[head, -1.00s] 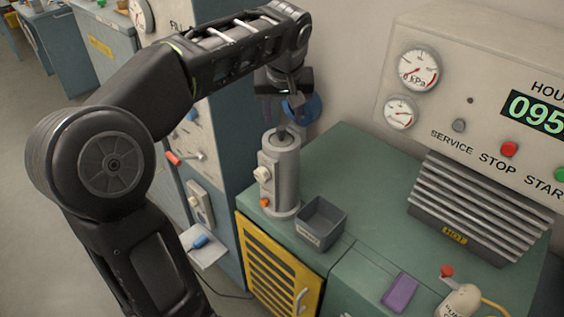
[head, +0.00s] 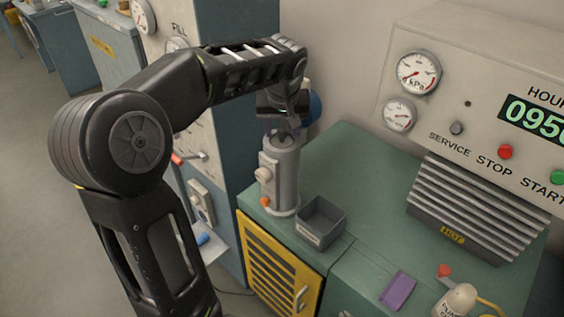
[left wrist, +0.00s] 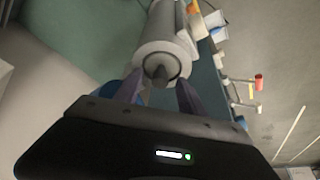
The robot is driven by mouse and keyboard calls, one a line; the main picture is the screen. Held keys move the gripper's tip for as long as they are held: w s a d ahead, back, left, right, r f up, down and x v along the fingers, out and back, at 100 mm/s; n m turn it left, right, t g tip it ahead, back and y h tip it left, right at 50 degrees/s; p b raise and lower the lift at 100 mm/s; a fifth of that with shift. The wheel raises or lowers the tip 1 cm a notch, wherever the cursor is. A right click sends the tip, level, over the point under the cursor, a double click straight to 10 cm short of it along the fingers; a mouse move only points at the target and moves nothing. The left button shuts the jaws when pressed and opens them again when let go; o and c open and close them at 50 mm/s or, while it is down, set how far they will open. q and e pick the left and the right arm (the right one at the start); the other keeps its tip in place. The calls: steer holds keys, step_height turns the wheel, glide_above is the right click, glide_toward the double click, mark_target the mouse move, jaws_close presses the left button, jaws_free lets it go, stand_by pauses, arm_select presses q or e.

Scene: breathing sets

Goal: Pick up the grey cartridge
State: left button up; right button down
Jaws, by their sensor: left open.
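A light grey upright cylinder (head: 282,172) stands on the green bench, with a cream knob and an orange button on its side. A darker grey knob or plug (left wrist: 160,74) sticks out of its top in the left wrist view; I cannot tell whether this is the end of the grey cartridge. My left gripper (head: 281,124) is just above the cylinder's top, pointing down, open and empty. In the left wrist view its two fingers (left wrist: 160,91) are spread on either side of the dark knob. My right gripper is not in view.
An open dark grey bin (head: 320,222) stands right of the cylinder. A purple block (head: 397,290) and a cream bottle (head: 456,301) lie nearer the front. A ribbed heater marked HOT (head: 470,215) and a gauge panel (head: 480,110) stand behind. A blue-grey cabinet (head: 225,140) is at left.

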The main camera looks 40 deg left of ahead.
arm_select(q)
steer(key=shift+c, duration=0.6)
jaws_close()
stand_by(1.1)
